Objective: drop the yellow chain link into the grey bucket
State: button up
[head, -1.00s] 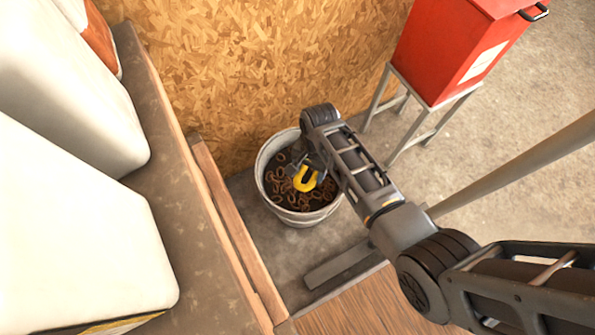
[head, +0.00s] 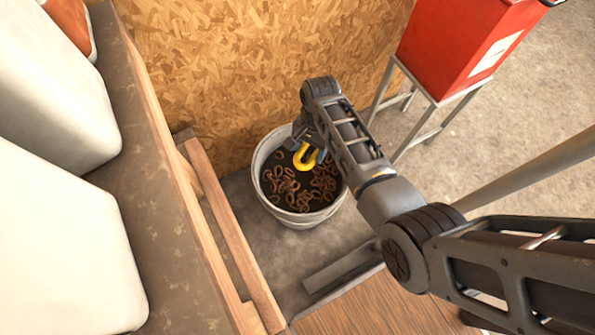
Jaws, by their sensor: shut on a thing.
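The yellow chain link (head: 305,161) is a bright curved piece, held by my gripper (head: 303,145). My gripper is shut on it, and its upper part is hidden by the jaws. In the head view, the link shows over the opening of the grey bucket (head: 301,218). The bucket stands on the floor by the board wall and holds several rusty brown links (head: 285,185). My arm comes in from the lower right and covers part of the bucket's right rim. The height of the yellow link above the bucket's contents is hard to tell.
A red box (head: 455,45) stands on a grey metal stand (head: 428,120) to the right of the bucket. A wooden beam (head: 232,235) and a shelf with white containers (head: 60,235) lie to the left. The board wall (head: 240,65) is close behind the bucket.

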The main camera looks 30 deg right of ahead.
jog(key=shift+f+b, duration=0.7)
jog(key=shift+f, duration=0.25)
jog(key=o, duration=1.2)
jog(key=shift+o, duration=0.2)
notch_tip(320, 180, up, 8)
jog(key=d+p, duration=0.1)
jog(key=p, duration=0.1)
jog(key=shift+w, duration=0.3)
jog(key=shift+f, duration=0.15)
